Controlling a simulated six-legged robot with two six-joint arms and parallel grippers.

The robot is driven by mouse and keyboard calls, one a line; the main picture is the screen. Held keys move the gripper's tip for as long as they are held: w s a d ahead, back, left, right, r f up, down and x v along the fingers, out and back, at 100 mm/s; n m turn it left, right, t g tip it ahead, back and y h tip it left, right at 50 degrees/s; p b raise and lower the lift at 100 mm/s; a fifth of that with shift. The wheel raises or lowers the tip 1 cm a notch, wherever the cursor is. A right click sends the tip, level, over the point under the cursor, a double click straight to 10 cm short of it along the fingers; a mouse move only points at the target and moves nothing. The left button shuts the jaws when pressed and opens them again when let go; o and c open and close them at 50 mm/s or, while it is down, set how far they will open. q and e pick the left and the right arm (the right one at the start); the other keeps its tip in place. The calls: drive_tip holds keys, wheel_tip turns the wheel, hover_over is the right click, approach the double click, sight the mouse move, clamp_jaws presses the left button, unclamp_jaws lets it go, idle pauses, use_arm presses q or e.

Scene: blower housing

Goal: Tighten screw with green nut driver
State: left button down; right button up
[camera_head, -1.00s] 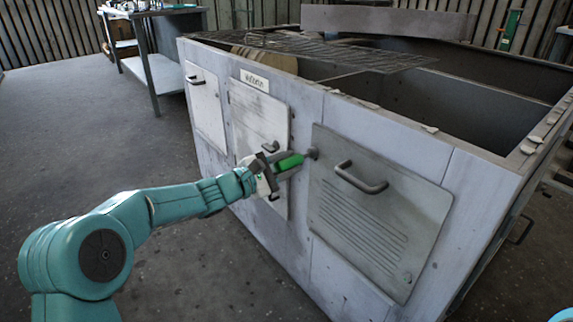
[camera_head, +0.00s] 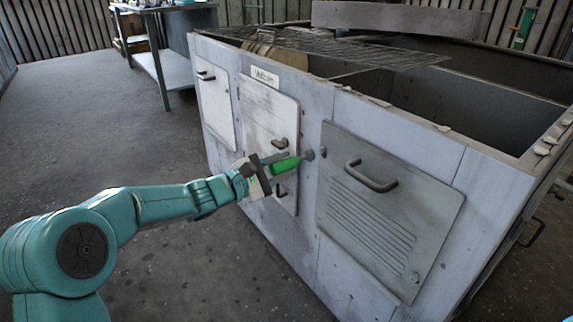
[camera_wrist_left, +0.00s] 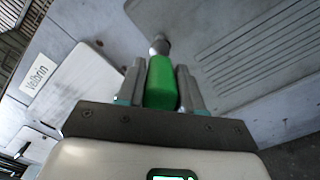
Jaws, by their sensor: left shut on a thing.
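My left gripper (camera_head: 276,167) is shut on the green nut driver (camera_head: 286,164). In the left wrist view the gripper (camera_wrist_left: 160,90) has one finger on each side of the green handle of the driver (camera_wrist_left: 160,82). The driver's metal tip (camera_wrist_left: 159,45) points at the housing's front wall, near the upper left corner of the right-hand louvred panel (camera_head: 370,225). A round grey screw or knob (camera_head: 323,152) shows beside that corner in the head view. The tip hides the screw in the wrist view, and I cannot tell whether they touch. My right gripper is out of view.
The grey blower housing (camera_head: 347,108) fills the middle and right, open on top with a wire mesh (camera_head: 345,48). Handles stick out from its doors (camera_head: 372,178). A metal workbench (camera_head: 163,70) stands at the back left. The floor at left is clear.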

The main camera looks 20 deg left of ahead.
use_arm(q)
drive_tip(key=v, duration=0.9)
idle(0.8)
